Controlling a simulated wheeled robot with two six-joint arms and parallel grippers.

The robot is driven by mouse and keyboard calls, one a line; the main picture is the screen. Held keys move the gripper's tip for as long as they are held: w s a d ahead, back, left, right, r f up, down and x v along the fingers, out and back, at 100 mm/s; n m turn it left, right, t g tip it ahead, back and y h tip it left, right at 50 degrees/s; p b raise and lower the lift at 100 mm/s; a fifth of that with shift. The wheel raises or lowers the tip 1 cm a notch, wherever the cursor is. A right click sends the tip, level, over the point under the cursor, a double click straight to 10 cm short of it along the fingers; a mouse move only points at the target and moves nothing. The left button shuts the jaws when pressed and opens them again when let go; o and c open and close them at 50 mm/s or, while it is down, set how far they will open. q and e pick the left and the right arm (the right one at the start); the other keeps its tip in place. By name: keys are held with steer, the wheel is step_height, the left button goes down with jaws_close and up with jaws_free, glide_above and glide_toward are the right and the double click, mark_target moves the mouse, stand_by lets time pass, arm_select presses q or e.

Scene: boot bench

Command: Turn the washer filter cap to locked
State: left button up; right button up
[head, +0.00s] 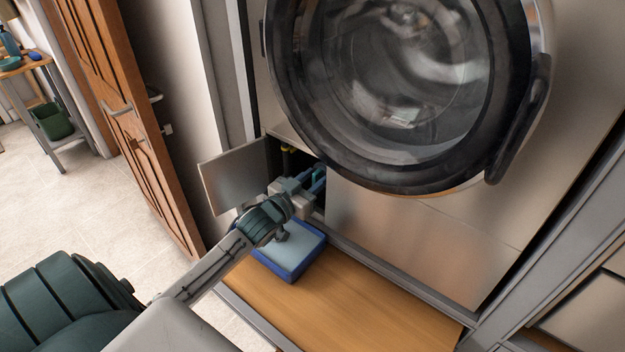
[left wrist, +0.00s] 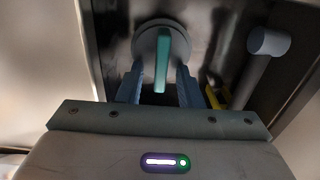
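The washer filter cap (left wrist: 147,45) is a grey disc with a teal bar handle (left wrist: 163,62) across it; the bar stands nearly upright in the left wrist view. My left gripper (left wrist: 158,88) has its blue fingers apart, one on each side of the bar, with a visible gap to each side. In the head view my left gripper (head: 314,183) reaches into the low opening of the washer, and the cap is hidden there. The washer (head: 400,225) has a large round door above. My right gripper is not in view.
An open metal flap (head: 234,181) stands left of the opening. A blue-rimmed tray (head: 313,258) lies below my left arm on the wooden board (head: 350,312). Inside the opening are a grey knob-ended pipe (left wrist: 268,41) and a yellow part (left wrist: 214,98), right of the cap.

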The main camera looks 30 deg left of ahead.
arm_select(q)
jaws_close()
steer(key=m, duration=0.3)
steer(key=shift+d, duration=0.2)
steer(key=m, duration=0.1)
steer(key=m+b, duration=0.1)
steer(key=m, duration=0.2)
steer(key=shift+d+f+m, duration=0.25)
steer(key=shift+m, duration=0.05)
steer(key=m+b, duration=0.1)
steer(key=m, duration=0.3)
steer(key=m+b, duration=0.1)
steer(key=m, duration=0.2)
steer(key=shift+d+f+b, duration=0.25)
steer(key=shift+f+b, duration=0.1)
steer(key=shift+f, duration=0.05)
steer(key=shift+f+m+b, duration=0.15)
steer(key=shift+m+b, duration=0.4)
steer(key=shift+m, duration=1.15)
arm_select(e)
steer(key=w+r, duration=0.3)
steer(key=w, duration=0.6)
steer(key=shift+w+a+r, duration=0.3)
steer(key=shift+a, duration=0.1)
arm_select(q)
steer(key=shift+s, duration=0.1)
